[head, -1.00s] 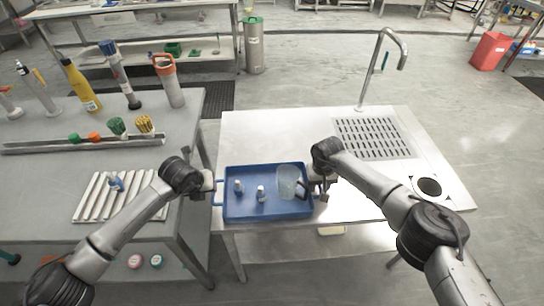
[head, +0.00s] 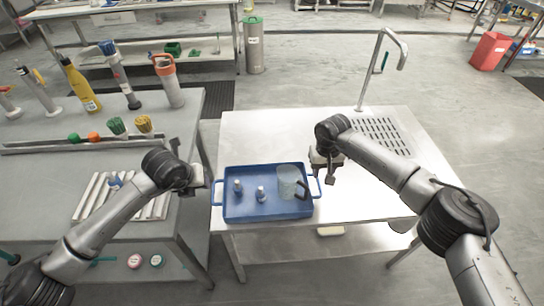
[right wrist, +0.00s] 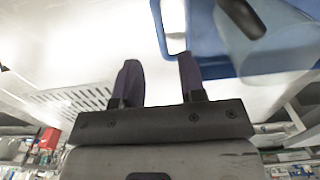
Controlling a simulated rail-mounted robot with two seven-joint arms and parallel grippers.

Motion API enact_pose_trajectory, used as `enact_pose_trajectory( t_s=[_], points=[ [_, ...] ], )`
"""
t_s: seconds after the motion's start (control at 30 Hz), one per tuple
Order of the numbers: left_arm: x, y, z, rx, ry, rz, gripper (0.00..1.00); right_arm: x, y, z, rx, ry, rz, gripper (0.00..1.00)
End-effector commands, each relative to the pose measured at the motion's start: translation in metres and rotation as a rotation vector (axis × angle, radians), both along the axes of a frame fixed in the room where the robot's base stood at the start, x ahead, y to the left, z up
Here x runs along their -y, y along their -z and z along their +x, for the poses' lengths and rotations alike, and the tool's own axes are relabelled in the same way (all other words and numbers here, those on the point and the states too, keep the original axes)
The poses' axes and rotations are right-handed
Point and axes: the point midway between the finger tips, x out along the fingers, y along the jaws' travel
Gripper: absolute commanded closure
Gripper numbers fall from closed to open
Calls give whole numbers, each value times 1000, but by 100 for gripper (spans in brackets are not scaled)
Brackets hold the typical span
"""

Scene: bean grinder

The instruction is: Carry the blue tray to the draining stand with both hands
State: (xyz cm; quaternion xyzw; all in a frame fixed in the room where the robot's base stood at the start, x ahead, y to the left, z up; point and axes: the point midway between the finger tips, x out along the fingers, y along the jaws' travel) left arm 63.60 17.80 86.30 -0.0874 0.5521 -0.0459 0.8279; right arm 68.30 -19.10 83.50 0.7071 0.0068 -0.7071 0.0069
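The blue tray (head: 268,213) lies level on the left part of the steel table, which has a slotted draining panel (head: 385,133) at its back right. The tray holds two small bottles and a clear jug (head: 287,180) with a dark handle. My right gripper (head: 330,180) is open and empty, just right of and above the tray's right handle (head: 317,187). In the right wrist view its two fingers (right wrist: 160,80) stand apart, with the tray (right wrist: 210,30) beyond them. My left gripper (head: 200,190) is beside the tray's left handle, apparently clear of it; its finger gap is unclear.
A grey bench with a white ribbed rack (head: 90,195) and bottles stands at left. The table behind the tray is clear.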

Motion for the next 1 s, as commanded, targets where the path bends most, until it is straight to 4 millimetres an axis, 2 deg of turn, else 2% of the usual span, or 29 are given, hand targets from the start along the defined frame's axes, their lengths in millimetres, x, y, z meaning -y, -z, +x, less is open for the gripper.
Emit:
enact_pose_trajectory(
  t_s=[0.1, 0.33, 1.0],
  points=[
    [0, 0, 0, 0, 0, 0, 62, 0, -18, 0, 1, -1, 0, 62],
    [0, 0, 0, 0, 0, 0, 62, 0, -37, 0, 0, -1, -1, 62],
    [0, 0, 0, 1, 5, 2, 62, 0, -40, 0, 0, 16, 0, 62]
  ],
)
